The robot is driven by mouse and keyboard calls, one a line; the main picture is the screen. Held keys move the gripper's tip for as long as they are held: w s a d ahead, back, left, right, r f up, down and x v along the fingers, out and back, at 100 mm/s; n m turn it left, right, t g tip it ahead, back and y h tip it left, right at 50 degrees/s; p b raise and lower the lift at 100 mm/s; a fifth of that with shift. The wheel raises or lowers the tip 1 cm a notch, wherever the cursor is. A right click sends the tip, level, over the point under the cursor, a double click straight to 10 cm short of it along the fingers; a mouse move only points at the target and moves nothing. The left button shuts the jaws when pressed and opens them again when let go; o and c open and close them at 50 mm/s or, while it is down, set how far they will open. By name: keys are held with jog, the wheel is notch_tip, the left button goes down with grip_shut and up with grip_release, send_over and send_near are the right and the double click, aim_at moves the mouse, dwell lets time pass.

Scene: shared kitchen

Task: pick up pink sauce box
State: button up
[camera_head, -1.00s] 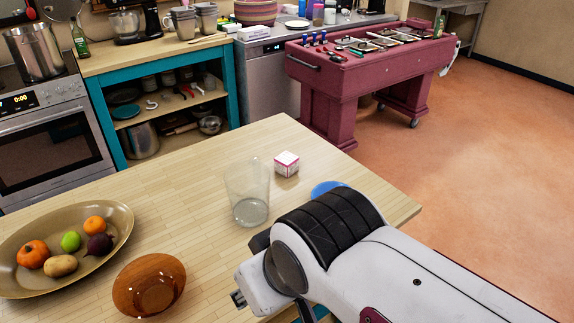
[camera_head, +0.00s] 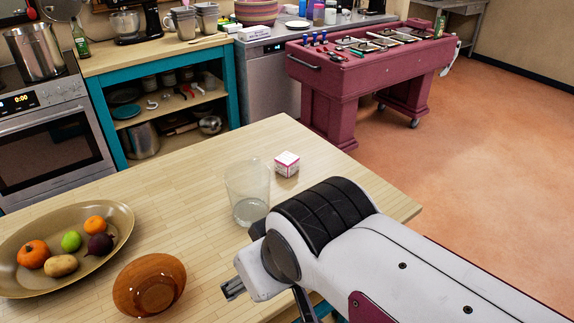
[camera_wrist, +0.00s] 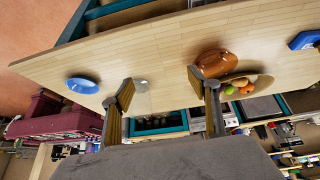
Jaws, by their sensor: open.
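The pink sauce box (camera_head: 286,164) is a small white and pink carton. It stands on the wooden table (camera_head: 200,190) behind the clear glass, in the head view. My gripper (camera_wrist: 162,90) is open and empty in the wrist view, its two fingers spread. In the head view my arm covers the front right of the table, and most of the gripper is hidden. The box stands beyond the arm, apart from it. I cannot make the box out in the wrist view.
A clear glass (camera_head: 247,190) stands just in front of the box, close to my arm. A brown bowl (camera_head: 149,284) and a fruit platter (camera_head: 120,218) stand at the left. A blue dish (camera_wrist: 83,84) shows in the wrist view. The table's back left is clear.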

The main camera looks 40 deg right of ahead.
jog(key=w+d+r+m+t+h, duration=0.1)
jog(key=w+d+r+t+h, duration=0.15)
jog(key=w+d, duration=0.55)
jog(key=w+d+r+t+h, duration=0.15)
jog(key=w+d+r, duration=0.35)
jog(key=w, duration=0.5)
jog(key=n+t+y, duration=0.3)
send_over(291, 159)
jog(key=s+a, duration=0.2)
jog(key=s, duration=0.1)
notch_tip(291, 159, down, 10)
jog(key=s+d+f+y, duration=0.1)
jog(key=f, duration=0.3)
jog(key=d+f+y, duration=0.1)
jog(key=f+y, duration=0.1)
jog(key=f, duration=0.2)
jog(key=s+d+f+y, duration=0.1)
jog(key=f, duration=0.2)
jog(key=shift+s+d+f+n, duration=0.15)
jog(key=shift+s+f+n, duration=0.15)
jog(key=shift+f+n, duration=0.1)
jog(key=shift+w, duration=0.1)
jog(key=shift+x, duration=1.25)
